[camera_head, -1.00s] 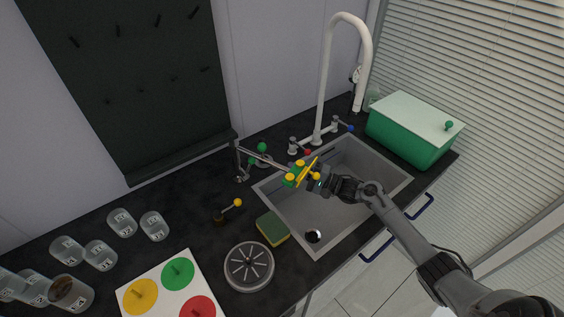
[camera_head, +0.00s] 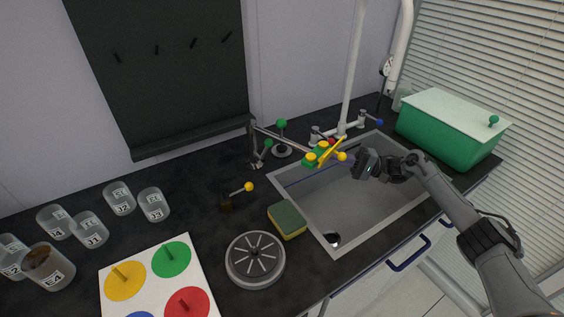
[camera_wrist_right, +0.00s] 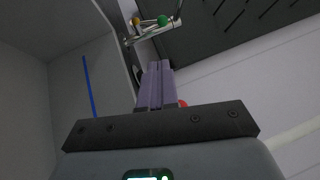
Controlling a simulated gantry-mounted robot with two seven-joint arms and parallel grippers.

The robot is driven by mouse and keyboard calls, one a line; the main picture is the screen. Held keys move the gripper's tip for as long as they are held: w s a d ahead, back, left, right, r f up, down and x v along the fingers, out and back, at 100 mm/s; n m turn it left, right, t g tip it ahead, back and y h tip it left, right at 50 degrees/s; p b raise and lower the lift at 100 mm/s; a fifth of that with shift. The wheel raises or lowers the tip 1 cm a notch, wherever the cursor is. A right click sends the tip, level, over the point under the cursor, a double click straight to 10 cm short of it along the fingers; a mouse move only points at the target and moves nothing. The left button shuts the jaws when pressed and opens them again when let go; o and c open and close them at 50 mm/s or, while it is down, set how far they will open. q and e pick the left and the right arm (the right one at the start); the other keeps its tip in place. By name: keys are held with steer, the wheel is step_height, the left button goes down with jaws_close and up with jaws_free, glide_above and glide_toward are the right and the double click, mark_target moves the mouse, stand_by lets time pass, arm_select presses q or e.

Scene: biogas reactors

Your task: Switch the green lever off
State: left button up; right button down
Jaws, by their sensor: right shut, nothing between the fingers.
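Two green-knobbed levers stand behind the sink's left end in the head view. One green ball (camera_head: 281,123) is on a stem above a round base; the other green ball (camera_head: 268,143) sits on a grey fixture. I cannot tell which is the task's lever. My right gripper (camera_head: 354,160) is over the sink, to the right of that piece and apart from both green levers. Its fingers (camera_wrist_right: 156,85) are together and empty in the wrist view. My left gripper is out of view.
The sink (camera_head: 352,205) has a tall white faucet (camera_head: 354,75), a red knob (camera_head: 332,141) and a blue knob (camera_head: 380,122) behind it. A yellow-knobbed lever (camera_head: 248,187), sponge (camera_head: 287,219) and round grey lid (camera_head: 255,260) are left of it. A green box (camera_head: 448,137) is at right.

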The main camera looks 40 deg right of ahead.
steer(key=s+d+b, duration=0.1)
steer(key=d, duration=0.1)
arm_select(q)
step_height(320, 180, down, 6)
steer(key=b, duration=0.3)
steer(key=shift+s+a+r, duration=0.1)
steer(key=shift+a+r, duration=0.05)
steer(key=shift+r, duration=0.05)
arm_select(e)
glide_toward(265, 152)
steer(key=w+r, duration=0.2)
steer(key=w+a+r, duration=0.1)
steer(key=w, duration=0.2)
steer(key=shift+a+r, duration=0.15)
steer(key=shift+r, duration=0.25)
arm_select(q)
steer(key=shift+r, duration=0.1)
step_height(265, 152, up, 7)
steer(key=p, duration=0.6)
steer(key=shift+p, duration=0.35)
arm_select(e)
steer(key=shift+w+a+r, duration=0.1)
steer(key=shift+a+r, duration=0.6)
steer(key=shift+r, duration=0.1)
